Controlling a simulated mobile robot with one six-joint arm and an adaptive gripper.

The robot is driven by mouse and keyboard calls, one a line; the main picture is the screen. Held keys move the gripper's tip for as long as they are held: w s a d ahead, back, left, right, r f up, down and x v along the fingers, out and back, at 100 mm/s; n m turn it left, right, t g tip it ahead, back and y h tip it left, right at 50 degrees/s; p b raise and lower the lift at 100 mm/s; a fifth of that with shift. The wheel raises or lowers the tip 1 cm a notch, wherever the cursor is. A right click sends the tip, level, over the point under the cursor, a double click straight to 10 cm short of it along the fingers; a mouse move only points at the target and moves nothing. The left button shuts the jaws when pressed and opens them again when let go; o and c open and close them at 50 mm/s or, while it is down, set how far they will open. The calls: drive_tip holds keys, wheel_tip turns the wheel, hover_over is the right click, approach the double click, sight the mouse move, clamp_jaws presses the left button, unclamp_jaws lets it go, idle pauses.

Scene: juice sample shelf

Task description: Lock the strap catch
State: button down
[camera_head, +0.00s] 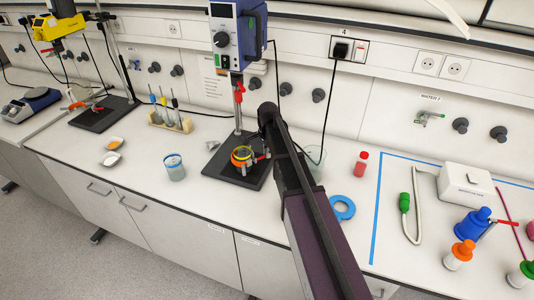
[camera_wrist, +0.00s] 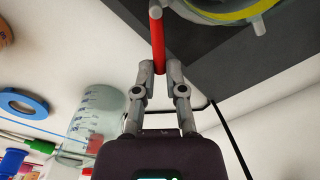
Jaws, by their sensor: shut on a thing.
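A red lever (camera_wrist: 157,38), which looks like the strap catch's handle, runs between my gripper's fingertips (camera_wrist: 160,72) in the wrist view. My gripper is shut on its lower end. In the head view the banded vessel (camera_head: 241,157), orange and yellow, stands on the black stand base (camera_head: 222,168). My arm hides most of my gripper there.
A blue overhead stirrer (camera_head: 238,35) hangs on the stand's column above the vessel. A beaker (camera_head: 174,168) stands to the left, and a glass beaker (camera_wrist: 88,112) shows in the wrist view. A blue ring (camera_head: 342,208) and red bottle (camera_head: 361,164) are to the right.

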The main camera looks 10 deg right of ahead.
drive_tip(key=w+n, duration=0.1)
drive_tip(key=n, duration=0.2)
drive_tip(key=shift+w+a+n, duration=0.3)
drive_tip(key=shift+w+a, duration=0.05)
drive_tip(key=shift+a, duration=0.05)
drive_tip(key=shift+w+a+n, duration=0.2)
drive_tip(key=shift+n, duration=0.55)
drive_tip(key=shift+w+a+n, duration=0.2)
drive_tip(key=shift+a+n, duration=0.05)
drive_tip(key=shift+n, duration=0.55)
drive_tip(key=shift+w+a+n, duration=0.2)
drive_tip(key=shift+n, duration=0.55)
drive_tip(key=c, duration=0.7)
unclamp_jaws()
